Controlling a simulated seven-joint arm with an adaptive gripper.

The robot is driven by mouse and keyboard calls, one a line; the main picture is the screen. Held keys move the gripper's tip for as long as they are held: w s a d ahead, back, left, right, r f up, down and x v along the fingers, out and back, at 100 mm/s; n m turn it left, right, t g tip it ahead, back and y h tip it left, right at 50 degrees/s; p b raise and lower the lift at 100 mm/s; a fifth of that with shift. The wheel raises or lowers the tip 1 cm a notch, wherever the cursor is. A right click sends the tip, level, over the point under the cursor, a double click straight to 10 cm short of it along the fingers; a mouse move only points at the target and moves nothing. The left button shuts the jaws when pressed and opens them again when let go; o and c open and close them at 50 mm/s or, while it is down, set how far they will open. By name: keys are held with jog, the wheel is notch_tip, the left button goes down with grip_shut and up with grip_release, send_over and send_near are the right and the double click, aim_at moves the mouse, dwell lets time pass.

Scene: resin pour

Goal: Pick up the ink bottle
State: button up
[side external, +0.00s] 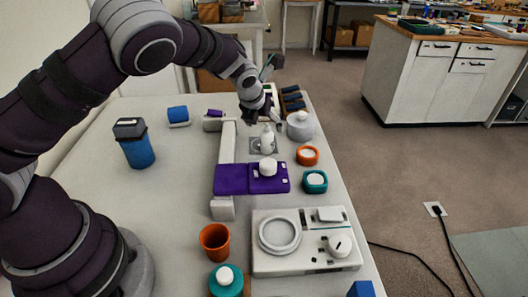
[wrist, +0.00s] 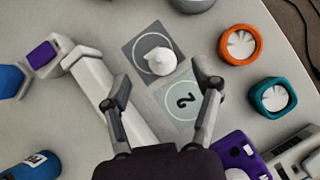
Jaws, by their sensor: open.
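A small white bottle with a pointed tip (side external: 267,138), which looks like the ink bottle, stands upright on the table. In the wrist view the bottle (wrist: 161,61) is seen from above, on a dark square marker with a pale ring (wrist: 134,50). A lighter square (wrist: 185,108) with a dark figure on it lies beside that marker. My gripper (wrist: 163,82) is open and empty, and the bottle appears just beyond and between its fingertips. In the side view my gripper (side external: 266,117) is above and close to the bottle. I see no contact.
A purple tray (side external: 228,180) is nearer the camera. The left tabletop has free room.

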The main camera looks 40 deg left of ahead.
aim_at(266, 128)
jog(key=x, duration=0.4)
jog(key=c, duration=1.1)
jog(key=shift+r, duration=0.1)
jog(key=shift+c, duration=0.2)
